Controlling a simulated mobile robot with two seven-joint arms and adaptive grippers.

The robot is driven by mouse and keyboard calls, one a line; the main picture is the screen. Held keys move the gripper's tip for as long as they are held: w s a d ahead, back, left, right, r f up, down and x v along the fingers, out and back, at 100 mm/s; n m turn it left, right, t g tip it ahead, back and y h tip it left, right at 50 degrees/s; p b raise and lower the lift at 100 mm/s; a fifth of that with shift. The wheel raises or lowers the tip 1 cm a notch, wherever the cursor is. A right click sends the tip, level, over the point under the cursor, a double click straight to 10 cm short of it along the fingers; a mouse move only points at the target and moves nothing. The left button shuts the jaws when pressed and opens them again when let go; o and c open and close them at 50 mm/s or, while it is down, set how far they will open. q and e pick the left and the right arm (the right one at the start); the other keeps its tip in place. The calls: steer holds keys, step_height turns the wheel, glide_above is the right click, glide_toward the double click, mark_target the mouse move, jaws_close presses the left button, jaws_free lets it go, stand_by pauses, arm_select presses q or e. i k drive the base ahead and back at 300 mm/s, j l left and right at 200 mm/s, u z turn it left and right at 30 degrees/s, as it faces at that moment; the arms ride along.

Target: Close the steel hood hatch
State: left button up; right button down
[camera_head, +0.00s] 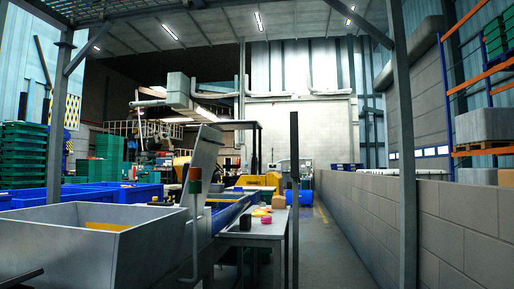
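A raised, slanted grey steel panel (207,153), which looks like the hood hatch, stands near the middle of the head view. It tilts up above the right end of a large open steel hopper (65,245), with its top leaning right. A grey post with a red and green block (194,181) stands in front of its lower edge. The hinge and any handle are too small or hidden to tell. Neither of my grippers can be made out. A dark bar (22,277) shows at the lower left corner, and I cannot tell what it is.
A steel table (255,229) with small pink, yellow and dark items stands right of the hopper. A dark upright post (294,200) stands by it. A clear aisle (325,250) runs along a grey block wall (430,220). Blue bins (115,191) and green crates (24,150) are at left.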

mark_target(209, 140)
steer(key=i+l, duration=0.1)
steer(key=i, duration=0.45)
steer(key=i+u, duration=0.15)
steer(key=i, duration=0.4)
steer(key=i+l, duration=0.2)
steer(key=i, duration=0.3)
steer(key=u, duration=0.05)
